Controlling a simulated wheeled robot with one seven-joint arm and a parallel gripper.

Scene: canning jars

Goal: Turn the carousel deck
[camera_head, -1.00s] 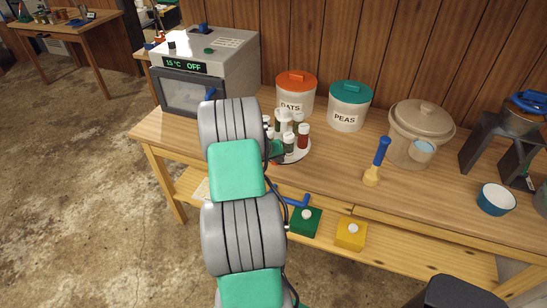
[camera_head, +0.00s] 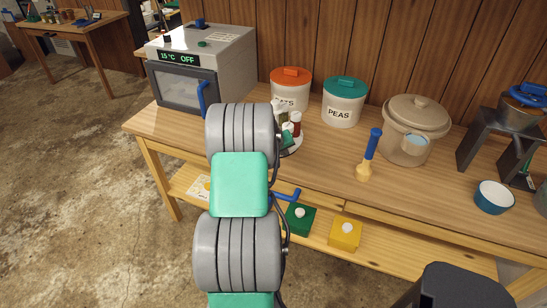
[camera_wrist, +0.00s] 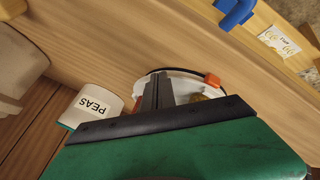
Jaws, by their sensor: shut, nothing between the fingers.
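The carousel deck (camera_head: 293,151) is a pale round plate on the table with several small jars on it. My arm hides most of it in the head view. In the wrist view its white rim (camera_wrist: 184,75) shows beyond my gripper, with a small orange block (camera_wrist: 212,79) at the edge. My gripper (camera_wrist: 158,88) is shut, its dark fingers together and empty. The fingertips overlap the deck's rim in the picture; I cannot tell if they touch it. My green gripper body hides much of the deck and jars there.
The oats canister (camera_head: 290,88) and peas canister (camera_head: 343,103) stand behind the deck. An oven reading OFF (camera_head: 190,85) stands left. A blue-handled tool (camera_head: 371,150) and lidded crock (camera_head: 413,130) stand right. Boxes, green (camera_head: 300,220) and yellow (camera_head: 345,235), are below the tabletop.

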